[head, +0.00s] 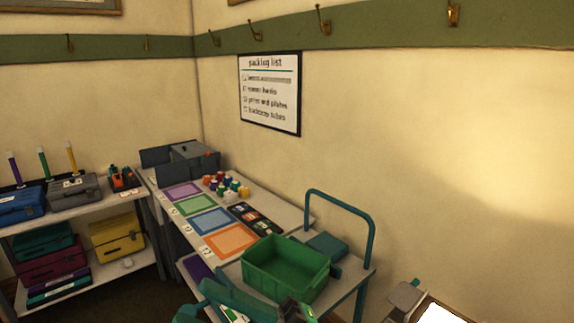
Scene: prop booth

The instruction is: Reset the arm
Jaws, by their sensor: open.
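My arm shows at the bottom middle of the head view as teal links, in front of the green crate (262,285). My gripper (297,311) is the dark end at the bottom edge, partly cut off by the frame. It is open, and I see nothing held in it. It appears in front of the crate's near side; whether it touches the crate I cannot tell.
The crate looks empty and stands on a cart with a teal handle (341,198). Behind is a table with coloured mats (210,220), spools (226,186) and a black tray (256,219). A shelf with toolboxes (72,190) stands left. A packing list (270,92) hangs on the wall.

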